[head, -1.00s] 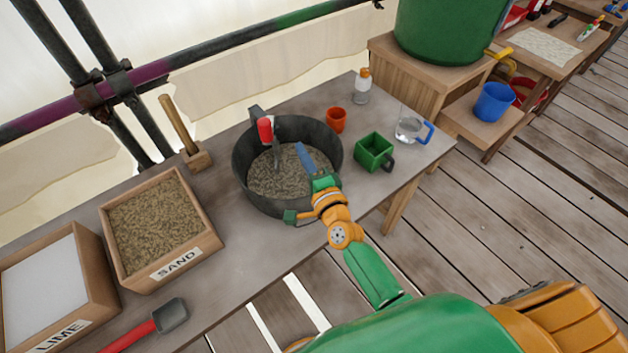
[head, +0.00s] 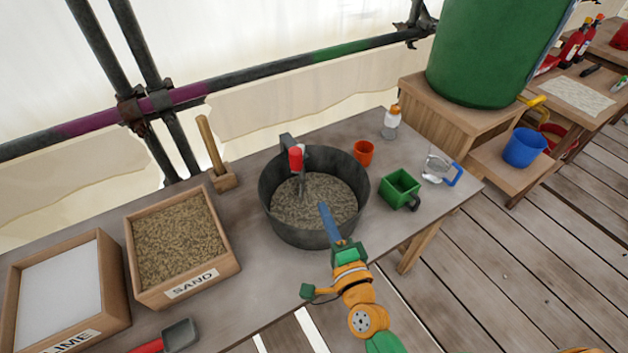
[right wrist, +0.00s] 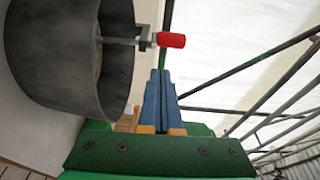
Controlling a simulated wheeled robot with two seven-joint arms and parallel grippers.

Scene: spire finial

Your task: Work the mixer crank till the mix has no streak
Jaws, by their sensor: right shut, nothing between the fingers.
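The mixer is a dark grey round tub (head: 300,237) on the table, holding a grainy grey-brown mix (head: 325,203). No clear streak can be made out in it at this size. The crank's red handle (head: 296,158) stands upright at the tub's back left on a grey metal arm. In the right wrist view the red handle (right wrist: 171,40) is beyond my fingertips, apart from them. My right gripper (head: 324,207) is shut and empty, its blue fingers over the tub's near side, short of the handle. My left gripper is not in view.
A sand box (head: 232,263) and lime box (head: 115,318) stand left of the tub. An orange cup (head: 364,152), green square container (head: 400,189), glass jug (head: 436,169) and bottle (head: 391,122) stand right. A wooden-handled tool (head: 211,145) stands behind. The front table strip is mostly clear.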

